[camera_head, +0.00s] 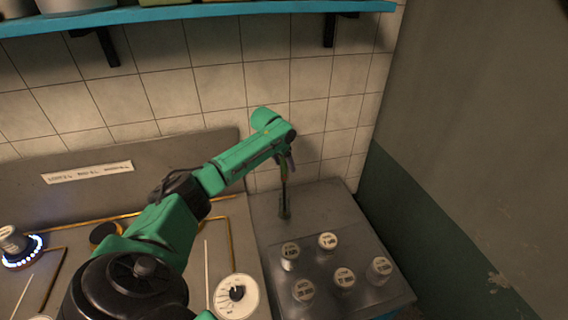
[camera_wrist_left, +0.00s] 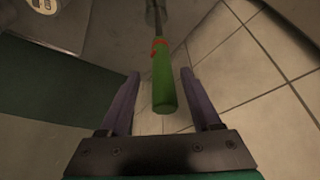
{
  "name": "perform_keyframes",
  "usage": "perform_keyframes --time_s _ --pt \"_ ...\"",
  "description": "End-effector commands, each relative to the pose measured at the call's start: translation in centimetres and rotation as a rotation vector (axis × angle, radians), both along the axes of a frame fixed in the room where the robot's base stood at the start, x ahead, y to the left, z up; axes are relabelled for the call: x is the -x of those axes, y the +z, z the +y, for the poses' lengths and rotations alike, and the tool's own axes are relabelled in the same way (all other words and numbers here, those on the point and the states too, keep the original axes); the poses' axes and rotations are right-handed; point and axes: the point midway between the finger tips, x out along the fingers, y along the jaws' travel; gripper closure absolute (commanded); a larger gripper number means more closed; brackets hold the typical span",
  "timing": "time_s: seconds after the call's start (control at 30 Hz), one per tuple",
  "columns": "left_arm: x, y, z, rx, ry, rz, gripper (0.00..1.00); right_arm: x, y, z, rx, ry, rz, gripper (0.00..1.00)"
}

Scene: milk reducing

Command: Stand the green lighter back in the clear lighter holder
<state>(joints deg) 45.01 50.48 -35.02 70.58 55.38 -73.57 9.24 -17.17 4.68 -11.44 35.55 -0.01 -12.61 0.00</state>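The green lighter (camera_head: 284,172) is upright at the back of the grey counter, with its thin dark stem pointing down. The stem reaches into the small clear lighter holder (camera_head: 284,211). In the left wrist view the lighter's green handle (camera_wrist_left: 164,88) with its orange-red band lies between the fingers, and the holder (camera_wrist_left: 155,14) shows at the top edge. My left gripper (camera_wrist_left: 160,100) is open around the handle, with a gap on each side. In the head view the gripper (camera_head: 287,160) is at the handle, above the holder. My right gripper is not in view.
Several round labelled knobs or caps (camera_head: 344,277) are on the counter in front of the holder. A lit burner (camera_head: 20,247) is at the far left of the stove. The tiled wall (camera_head: 270,85) is close behind, and a blue shelf (camera_head: 210,10) runs above.

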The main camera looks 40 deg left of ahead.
Motion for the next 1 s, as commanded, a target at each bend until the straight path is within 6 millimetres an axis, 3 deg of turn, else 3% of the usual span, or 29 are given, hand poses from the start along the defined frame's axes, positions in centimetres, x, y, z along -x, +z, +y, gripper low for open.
perform_keyframes --time_s 0.27,0.8,1.0 --pt "0.4 0.9 0.0 0.001 0.000 -0.002 0.36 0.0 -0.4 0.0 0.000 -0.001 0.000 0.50" --pt "4.4 10.4 -0.3 -0.001 0.000 -0.004 0.36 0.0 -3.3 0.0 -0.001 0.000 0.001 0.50" --pt "5.4 13.0 -0.4 -0.001 0.000 -0.002 0.36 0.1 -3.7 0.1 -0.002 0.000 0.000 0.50"
